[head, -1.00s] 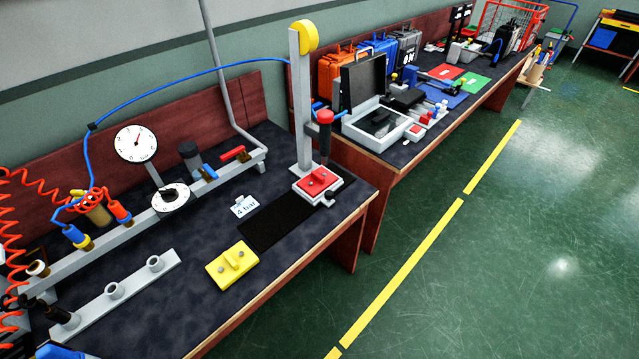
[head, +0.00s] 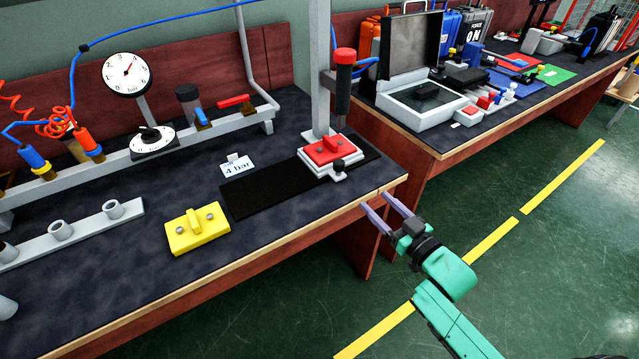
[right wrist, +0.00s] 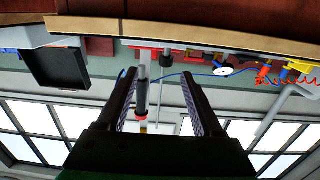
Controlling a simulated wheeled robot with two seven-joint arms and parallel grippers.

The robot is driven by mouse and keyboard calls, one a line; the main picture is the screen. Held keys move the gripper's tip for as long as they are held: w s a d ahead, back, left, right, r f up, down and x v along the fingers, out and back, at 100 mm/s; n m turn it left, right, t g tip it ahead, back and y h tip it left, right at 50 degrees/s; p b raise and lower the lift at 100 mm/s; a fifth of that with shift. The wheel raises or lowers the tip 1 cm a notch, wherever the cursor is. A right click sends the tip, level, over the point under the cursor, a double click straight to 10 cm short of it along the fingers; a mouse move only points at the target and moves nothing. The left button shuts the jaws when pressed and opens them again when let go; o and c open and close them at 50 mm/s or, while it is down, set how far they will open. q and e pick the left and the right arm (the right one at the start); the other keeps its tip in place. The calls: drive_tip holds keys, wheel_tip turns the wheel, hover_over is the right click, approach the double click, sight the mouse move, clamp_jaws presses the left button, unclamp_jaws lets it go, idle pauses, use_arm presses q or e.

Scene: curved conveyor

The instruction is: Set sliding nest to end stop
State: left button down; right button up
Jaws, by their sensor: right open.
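The sliding nest (head: 316,169) is a pale stepped plate with a red block (head: 330,150) on top and a small black knob (head: 338,166) at its front. It sits at the right part of a black track (head: 255,190), by the foot of the grey press column (head: 320,80). I cannot make out a separate end stop. My right gripper (head: 377,202) is open and empty, off the bench's front edge, right of and nearer than the nest, not touching it. The right wrist view looks inverted, with the open fingers (right wrist: 158,78) and the press handle (right wrist: 141,98) between them. My left gripper is out of view.
A yellow block (head: 198,232) with two studs lies left of the track, and a "4 bar" card (head: 237,166) behind it. A dial gauge (head: 126,73) and rail stand at the back left. A second bench with an open case (head: 430,105) is at the right. Open floor lies in front.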

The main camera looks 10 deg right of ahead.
sight(342, 170)
drive_tip(key=x, duration=0.5)
drive_tip(key=a+r+x, duration=0.1)
drive_tip(key=x, duration=0.4)
drive_tip(key=r+x, duration=0.1)
drive_tip(key=x, duration=0.4)
drive_tip(key=shift+s+a+r, duration=0.1)
drive_tip(key=shift+s+a, duration=0.1)
drive_tip(key=shift+s, duration=0.1)
clamp_jaws()
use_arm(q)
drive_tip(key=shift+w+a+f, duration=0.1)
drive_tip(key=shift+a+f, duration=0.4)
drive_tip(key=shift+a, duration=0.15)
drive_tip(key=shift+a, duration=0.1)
